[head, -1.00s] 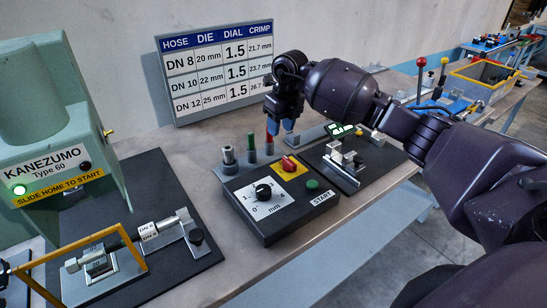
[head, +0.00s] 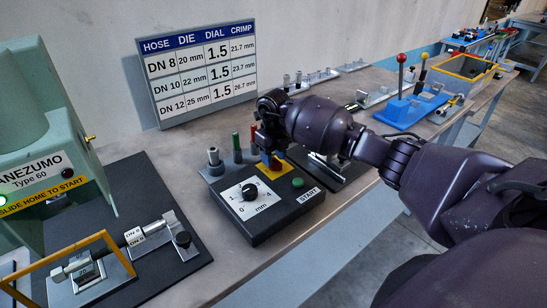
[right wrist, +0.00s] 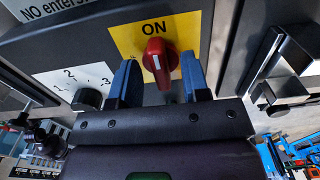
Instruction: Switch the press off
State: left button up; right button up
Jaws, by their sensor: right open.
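The press control box (head: 262,218) is dark, with a dial, a green start button (head: 298,183) and a yellow plate (head: 289,172). In the right wrist view, a red rotary switch (right wrist: 158,68) stands on the yellow plate under the word ON, its white mark toward the lettering. My right gripper (head: 270,161) is over the plate and hides the switch in the head view. In the right wrist view, its open blue fingers (right wrist: 159,62) stand on either side of the switch, with gaps visible. My left gripper is out of view.
The green press (head: 40,150) stands at the left, with a green glow at the picture edge. A dial (head: 251,191) and several upright pins (head: 214,158) are close to the switch. A chart (head: 200,72) leans on the wall. A blue stand with levers (head: 408,110) is farther right.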

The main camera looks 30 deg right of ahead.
jog(key=shift+f, duration=0.45)
grip_shut()
